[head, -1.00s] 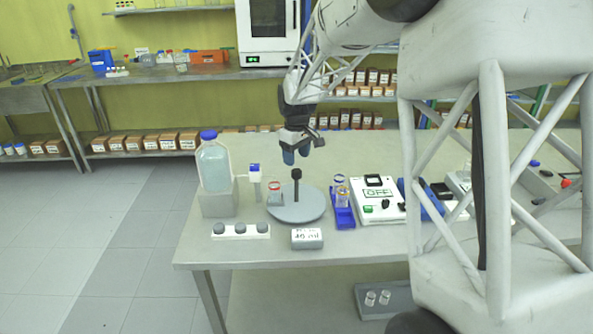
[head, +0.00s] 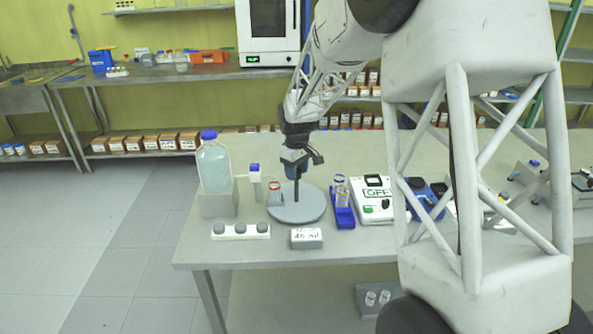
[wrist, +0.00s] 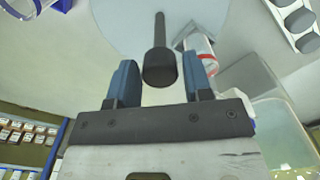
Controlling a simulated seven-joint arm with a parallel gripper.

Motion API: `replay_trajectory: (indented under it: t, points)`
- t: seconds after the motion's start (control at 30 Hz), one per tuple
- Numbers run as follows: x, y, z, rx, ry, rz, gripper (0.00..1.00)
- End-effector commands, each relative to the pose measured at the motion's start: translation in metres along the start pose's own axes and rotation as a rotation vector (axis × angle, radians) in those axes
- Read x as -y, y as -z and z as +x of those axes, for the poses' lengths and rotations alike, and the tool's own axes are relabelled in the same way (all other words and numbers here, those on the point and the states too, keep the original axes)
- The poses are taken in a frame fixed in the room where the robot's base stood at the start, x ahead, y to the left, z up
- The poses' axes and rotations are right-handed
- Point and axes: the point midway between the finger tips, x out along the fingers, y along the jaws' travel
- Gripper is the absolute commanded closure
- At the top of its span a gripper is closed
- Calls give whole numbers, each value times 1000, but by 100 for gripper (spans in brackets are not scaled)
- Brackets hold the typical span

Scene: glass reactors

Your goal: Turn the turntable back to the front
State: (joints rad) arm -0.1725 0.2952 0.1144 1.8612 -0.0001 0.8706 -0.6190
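The turntable (head: 308,213) is a round grey disc on the table, with a thin dark post (head: 296,191) rising from it. A small glass vial with a red ring (head: 275,190) stands at its left edge; it also shows in the wrist view (wrist: 202,52). My gripper (head: 293,174) is lowered over the post from above. In the wrist view my gripper (wrist: 160,82) has its two blue fingers apart, with the dark knob (wrist: 160,68) of the post between them. Gaps show on both sides of the knob. The head view hides the knob.
Left of the turntable stand a large blue-capped bottle (head: 214,168) and a small dispenser (head: 254,178). A white strip with grey knobs (head: 240,231) and a labelled box (head: 306,238) are in front. A blue rack with vials (head: 343,212) and a white device (head: 373,207) are right.

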Motion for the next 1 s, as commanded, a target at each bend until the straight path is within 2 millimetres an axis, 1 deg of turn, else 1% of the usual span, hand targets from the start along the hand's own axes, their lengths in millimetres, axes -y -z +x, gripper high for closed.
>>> replay_trajectory:
  t: [0.03,0.2,0.27,0.3,0.67,1.0]
  points:
    - [0,0,0,0,0,0,62]
    - [0,0,0,0,0,0,88]
    - [0,0,0,0,0,0,97]
    - [0,0,0,0,0,0,100]
    - [0,0,0,0,0,-17,100]
    - [0,0,0,1,1,-107,100]
